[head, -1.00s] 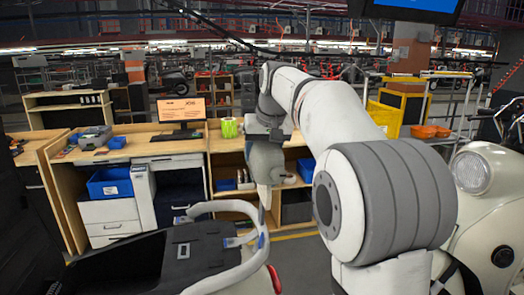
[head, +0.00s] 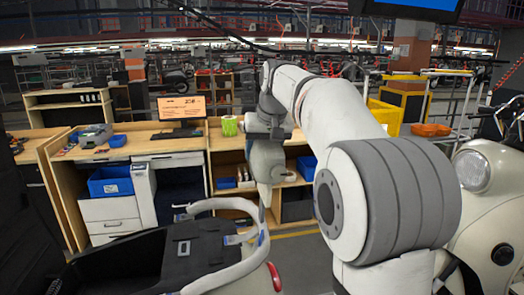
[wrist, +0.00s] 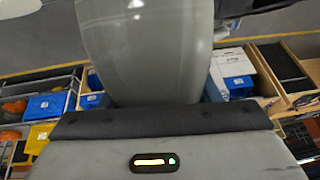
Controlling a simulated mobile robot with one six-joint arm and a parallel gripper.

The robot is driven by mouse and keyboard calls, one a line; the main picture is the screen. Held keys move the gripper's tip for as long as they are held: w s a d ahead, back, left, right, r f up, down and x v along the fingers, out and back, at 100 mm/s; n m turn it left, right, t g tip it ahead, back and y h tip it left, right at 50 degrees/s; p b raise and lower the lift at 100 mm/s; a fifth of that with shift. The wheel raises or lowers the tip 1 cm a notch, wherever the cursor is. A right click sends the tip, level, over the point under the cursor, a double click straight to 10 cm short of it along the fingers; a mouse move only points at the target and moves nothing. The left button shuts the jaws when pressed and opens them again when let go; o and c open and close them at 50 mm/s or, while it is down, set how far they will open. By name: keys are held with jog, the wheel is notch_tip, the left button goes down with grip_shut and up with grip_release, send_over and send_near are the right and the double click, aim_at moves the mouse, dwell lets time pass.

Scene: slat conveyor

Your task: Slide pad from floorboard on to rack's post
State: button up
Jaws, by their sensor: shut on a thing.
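My gripper (head: 263,207) hangs point down in the middle of the head view, its tip at the pale curved rail of the rack (head: 222,204). A small blue piece (head: 261,238) shows at the rail just below the tip; it may be the pad, but it is too small to be sure. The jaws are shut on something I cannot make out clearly. In the wrist view a large smooth grey-green shape and my gripper's housing hide the fingertips. A black seat-like part (head: 195,242) lies inside the rail. I cannot single out the floorboard or the post.
A cream scooter with a round headlight (head: 472,170) stands close on the right beside my arm. Wooden workbenches with a monitor (head: 181,107), a blue bin (head: 111,182) and drawers stand behind. Yellow crates (head: 386,117) are at back right. Some open floor lies behind the rail.

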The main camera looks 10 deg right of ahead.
jog(key=shift+a+f+b, duration=0.1)
jog(key=shift+f+b, duration=0.8)
jog(key=shift+f, duration=0.45)
jog(key=shift+f, duration=0.15)
jog(key=shift+a+f+b, duration=0.15)
jog(key=shift+f+b, duration=0.9)
jog(key=shift+f, duration=0.3)
jog(key=shift+f, duration=0.2)
jog(key=shift+a+f+b, duration=0.1)
jog(key=shift+f+b, duration=0.8)
jog(key=shift+f, duration=0.25)
jog(key=shift+f, duration=0.1)
jog(key=o, duration=1.4)
jog(key=shift+c, duration=0.2)
